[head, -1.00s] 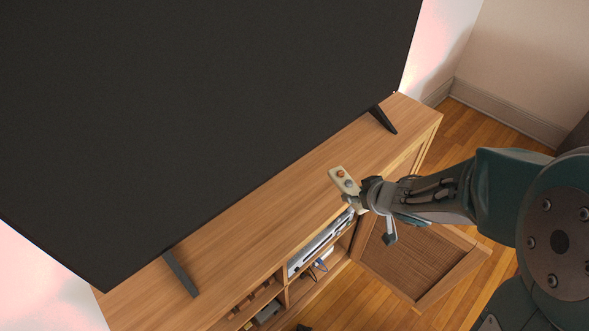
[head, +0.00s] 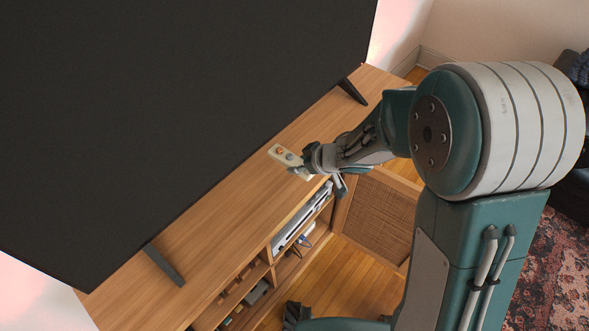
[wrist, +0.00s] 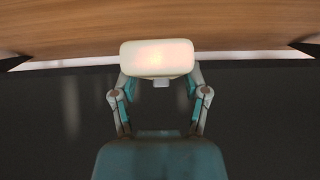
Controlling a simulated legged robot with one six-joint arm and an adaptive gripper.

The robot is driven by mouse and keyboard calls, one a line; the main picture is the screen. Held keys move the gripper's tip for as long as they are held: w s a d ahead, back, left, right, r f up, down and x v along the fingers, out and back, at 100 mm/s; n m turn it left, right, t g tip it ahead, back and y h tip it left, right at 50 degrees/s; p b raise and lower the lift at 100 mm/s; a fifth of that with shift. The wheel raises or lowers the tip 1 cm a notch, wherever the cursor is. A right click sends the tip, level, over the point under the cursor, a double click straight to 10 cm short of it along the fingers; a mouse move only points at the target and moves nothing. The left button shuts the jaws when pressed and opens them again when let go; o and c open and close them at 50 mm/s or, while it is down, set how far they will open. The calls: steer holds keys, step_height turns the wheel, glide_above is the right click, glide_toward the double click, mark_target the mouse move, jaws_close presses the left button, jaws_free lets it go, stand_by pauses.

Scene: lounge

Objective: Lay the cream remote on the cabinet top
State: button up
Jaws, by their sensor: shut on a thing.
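The cream remote (head: 284,155) has orange and grey buttons on its face. My gripper (head: 303,165) is shut on its near end, and the far end sticks out over the wooden cabinet top (head: 228,219). In the wrist view the remote (wrist: 157,58) shows as a pale block between the two fingers of my gripper (wrist: 158,82), with the wood behind it. I cannot tell whether the remote touches the cabinet top or is a little above it.
A large dark TV (head: 170,110) stands on the cabinet, with feet at the left (head: 164,265) and right (head: 352,91). Open shelves below hold a silver device (head: 300,218). A woven door (head: 376,219) hangs open. Bare wood lies along the front of the top.

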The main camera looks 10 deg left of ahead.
glide_above(295, 176)
step_height(295, 176, down, 4)
steer(key=shift+f, duration=1.75)
steer(key=o, duration=1.2)
steer(key=v, duration=1.2)
steer(key=shift+r, duration=0.1)
steer(key=shift+w+d, duration=0.1)
